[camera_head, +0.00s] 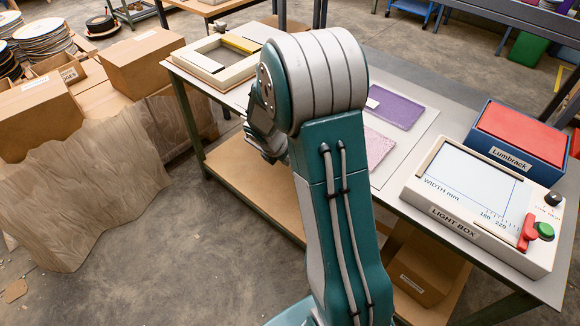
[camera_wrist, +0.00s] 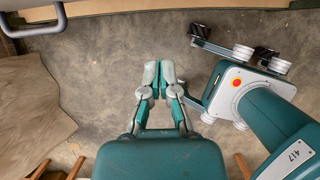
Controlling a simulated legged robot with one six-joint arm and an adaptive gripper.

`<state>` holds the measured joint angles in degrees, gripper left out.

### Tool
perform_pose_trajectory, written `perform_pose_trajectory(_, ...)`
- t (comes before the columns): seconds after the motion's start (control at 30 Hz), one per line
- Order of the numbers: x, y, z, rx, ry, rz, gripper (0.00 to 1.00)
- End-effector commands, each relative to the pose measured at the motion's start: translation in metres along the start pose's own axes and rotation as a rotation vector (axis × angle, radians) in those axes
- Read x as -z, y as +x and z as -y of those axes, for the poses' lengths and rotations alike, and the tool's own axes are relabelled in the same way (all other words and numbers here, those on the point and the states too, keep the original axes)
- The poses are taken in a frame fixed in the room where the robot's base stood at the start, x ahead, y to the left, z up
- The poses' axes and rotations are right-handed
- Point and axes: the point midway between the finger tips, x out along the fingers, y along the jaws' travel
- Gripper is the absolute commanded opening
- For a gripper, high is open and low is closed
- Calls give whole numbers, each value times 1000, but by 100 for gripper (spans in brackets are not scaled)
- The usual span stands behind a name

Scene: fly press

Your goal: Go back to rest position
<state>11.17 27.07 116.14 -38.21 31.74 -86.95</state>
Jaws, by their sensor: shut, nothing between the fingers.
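My gripper (camera_wrist: 159,78) shows in the wrist view with its two grey fingertips together and nothing between them. It hangs over bare concrete floor, beside my own body at the right. In the head view my arm is folded upright in the middle of the picture. Its wrist end is left of the upper joint, in front of the workbench (camera_head: 405,190), and the fingertips cannot be made out there.
The bench holds a light box (camera_head: 470,195), a blue Lumbrack box with red top (camera_head: 520,135), a purple sheet (camera_head: 397,107), a pink sheet (camera_head: 378,148) and a pale frame (camera_head: 216,62). Wavy plywood (camera_head: 90,185) and cardboard boxes (camera_head: 140,58) stand left. Floor (camera_head: 200,260) is clear at front left.

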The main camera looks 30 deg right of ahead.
Motion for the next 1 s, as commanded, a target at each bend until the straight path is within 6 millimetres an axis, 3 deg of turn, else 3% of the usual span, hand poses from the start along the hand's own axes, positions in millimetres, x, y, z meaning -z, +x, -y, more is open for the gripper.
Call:
perform_pose_trajectory(0.2, 1, -28, 0, 0, -1, 1, 0)
perform_pose_trajectory(0.47, 1, -33, 0, 1, 2, 0, 0)
perform_pose_trajectory(0.57, 1, -44, 2, -11, 50, 1, 0)
perform_pose_trajectory(0.77, 7, -108, 19, -72, 378, -21, 0)
perform_pose_trajectory(1.0, 26, -181, 53, -140, 833, -106, 0)
